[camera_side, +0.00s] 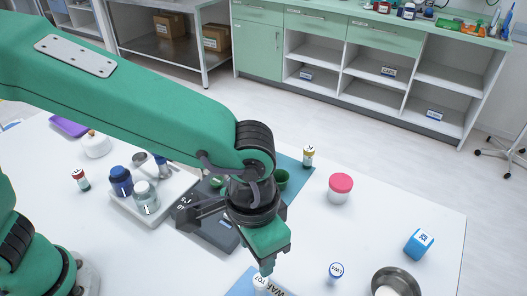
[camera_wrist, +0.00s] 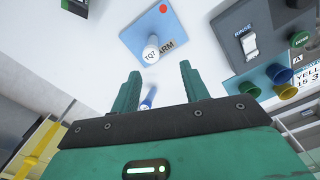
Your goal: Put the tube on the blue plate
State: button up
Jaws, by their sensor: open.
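The blue plate (camera_side: 240,287), marked WARM, lies on the white table at the lower edge of the side view. In the wrist view it is at the top middle (camera_wrist: 138,36). A white-topped tube marked TQ7 (camera_wrist: 151,53) appears on it; its cap (camera_side: 261,284) also shows in the side view. A second tube, marked LW4 with blue on it (camera_side: 336,273), stands apart to the right. A small blue-and-white thing (camera_wrist: 148,98), probably this tube, shows between the fingers. My gripper (camera_side: 267,263) is open and empty above the table, its fingers (camera_wrist: 160,72) spread.
A dark device with coloured cups (camera_side: 205,225) stands left of my gripper. A pink-lidded jar (camera_side: 340,188), a blue cube (camera_side: 417,244) and a steel bowl (camera_side: 396,281) stand to the right. A tray (camera_side: 128,207) holds bottles. Table between jar and LW4 is clear.

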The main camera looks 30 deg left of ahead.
jog(key=w+a+r+n+t, duration=0.1)
jog(key=a+r, duration=0.2)
jog(key=a, duration=0.5)
jog(key=w+a+r+n+t+h, duration=0.1)
jog(key=a+r, duration=0.2)
jog(key=a, duration=0.5)
jog(key=w+a+r+n+t, duration=0.1)
jog(key=a+r, duration=0.2)
jog(key=a, duration=0.6)
jog(key=s+a+n+t+y, duration=0.1)
jog(key=s+a+n+t, duration=0.1)
jog(key=s+a, duration=0.3)
jog(key=a, duration=0.3)
jog(key=shift+a, duration=0.35)
